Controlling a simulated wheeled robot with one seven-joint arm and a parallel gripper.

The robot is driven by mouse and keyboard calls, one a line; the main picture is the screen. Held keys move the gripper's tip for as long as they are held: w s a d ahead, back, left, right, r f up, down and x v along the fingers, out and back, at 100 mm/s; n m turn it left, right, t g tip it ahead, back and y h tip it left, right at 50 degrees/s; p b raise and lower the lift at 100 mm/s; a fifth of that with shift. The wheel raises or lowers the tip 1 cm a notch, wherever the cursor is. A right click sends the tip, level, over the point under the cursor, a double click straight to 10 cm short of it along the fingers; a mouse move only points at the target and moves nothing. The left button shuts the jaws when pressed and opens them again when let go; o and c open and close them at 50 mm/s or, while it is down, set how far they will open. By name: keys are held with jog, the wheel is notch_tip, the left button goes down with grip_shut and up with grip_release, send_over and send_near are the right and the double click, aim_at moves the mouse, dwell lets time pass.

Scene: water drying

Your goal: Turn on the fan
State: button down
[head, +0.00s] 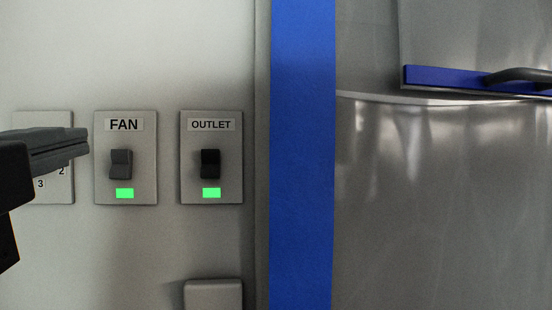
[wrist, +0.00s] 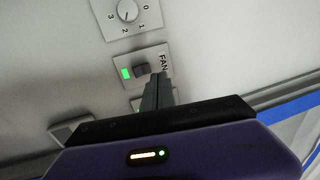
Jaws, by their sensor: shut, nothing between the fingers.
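The fan switch plate (head: 145,180) is on the grey wall in the head view, labelled FAN, with a dark rocker switch (head: 121,164) and a lit green indicator (head: 125,193) below it. The plate also shows in the wrist view (wrist: 157,52), with its switch (wrist: 141,70) and green light (wrist: 126,73). My gripper (head: 86,142) comes in from the left in the head view, its fingertips just left of the fan plate. In the wrist view the shut fingers (wrist: 160,78) end close to the plate, beside the FAN label. The gripper holds nothing. Contact with the switch is not visible.
An OUTLET plate (head: 230,170) with a dark switch and lit green light is right of the fan plate. A numbered dial plate (wrist: 128,14) is partly hidden behind my gripper in the head view. A blue vertical strip (head: 303,150) and metal panel (head: 430,210) lie right.

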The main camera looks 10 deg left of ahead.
jog(key=s+d+r+b, duration=0.1)
jog(key=s, duration=0.5)
jog(key=shift+s+d+b, duration=0.3)
jog(key=shift+b, duration=0.1)
jog(key=shift+r, duration=0.1)
